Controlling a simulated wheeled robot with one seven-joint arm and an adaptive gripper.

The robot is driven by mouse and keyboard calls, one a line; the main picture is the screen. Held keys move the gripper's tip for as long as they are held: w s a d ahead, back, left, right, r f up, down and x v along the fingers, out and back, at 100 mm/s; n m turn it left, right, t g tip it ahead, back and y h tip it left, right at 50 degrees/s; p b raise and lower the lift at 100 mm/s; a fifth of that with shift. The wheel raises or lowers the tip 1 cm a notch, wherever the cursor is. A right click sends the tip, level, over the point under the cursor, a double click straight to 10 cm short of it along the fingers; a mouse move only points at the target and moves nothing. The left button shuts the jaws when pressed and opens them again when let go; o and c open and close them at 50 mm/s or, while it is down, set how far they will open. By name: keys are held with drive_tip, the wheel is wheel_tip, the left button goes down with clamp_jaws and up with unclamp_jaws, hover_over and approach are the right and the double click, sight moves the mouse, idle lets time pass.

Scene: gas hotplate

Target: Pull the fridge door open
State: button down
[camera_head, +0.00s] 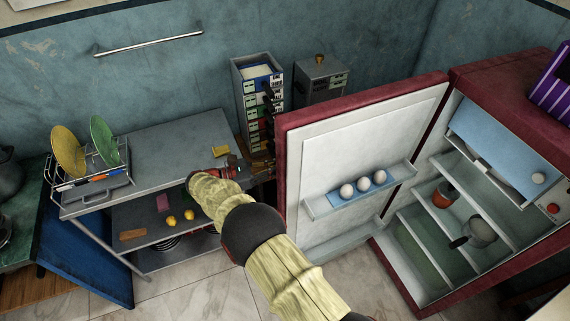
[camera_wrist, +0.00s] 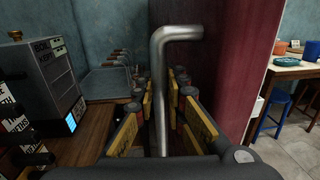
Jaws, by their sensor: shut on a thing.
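The dark red fridge (camera_head: 505,90) stands at the right in the head view. Its door (camera_head: 330,140) is swung wide open, with the white inner side facing the camera. In the wrist view the door's red outer face (camera_wrist: 225,75) is just right of my gripper (camera_wrist: 160,105). My gripper is shut on the bent metal door handle (camera_wrist: 159,75), which stands upright between its fingers. In the head view my arm reaches around the door's left edge, and the handle and fingertips are mostly hidden there.
Three eggs (camera_head: 363,186) sit on the door shelf. A red pot (camera_head: 445,195) and a grey jug (camera_head: 478,232) stand inside the fridge. A metal table (camera_head: 150,150) with a dish rack is at the left. A drawer tower (camera_head: 258,95) stands behind the door. Tiled floor lies in front.

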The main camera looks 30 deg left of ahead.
drive_tip(key=c, duration=1.9)
unclamp_jaws()
drive_tip(key=shift+o, duration=0.3)
drive_tip(key=v, duration=1.2)
